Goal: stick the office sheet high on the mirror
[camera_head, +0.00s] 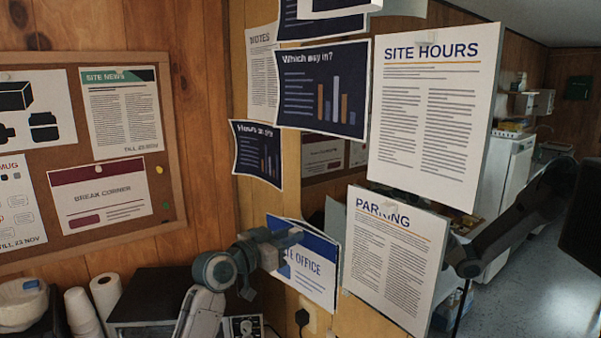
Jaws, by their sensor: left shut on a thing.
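The mirror (345,182) shows between the stuck sheets and reflects a pinboard. The office sheet hangs low in front of its lower part; I cannot tell whether it touches. A dark arm link, apparently my right arm, runs in from the right behind the parking sheet; its gripper is not visible.
Site hours (430,110) and parking (392,255) sheets cover the right side. Dark blue chart sheets (322,88) (257,155) and a notes sheet (262,65) hang at upper left. A pinboard (175,190) is further left. Cups (82,312) and paper rolls (106,292) stand below.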

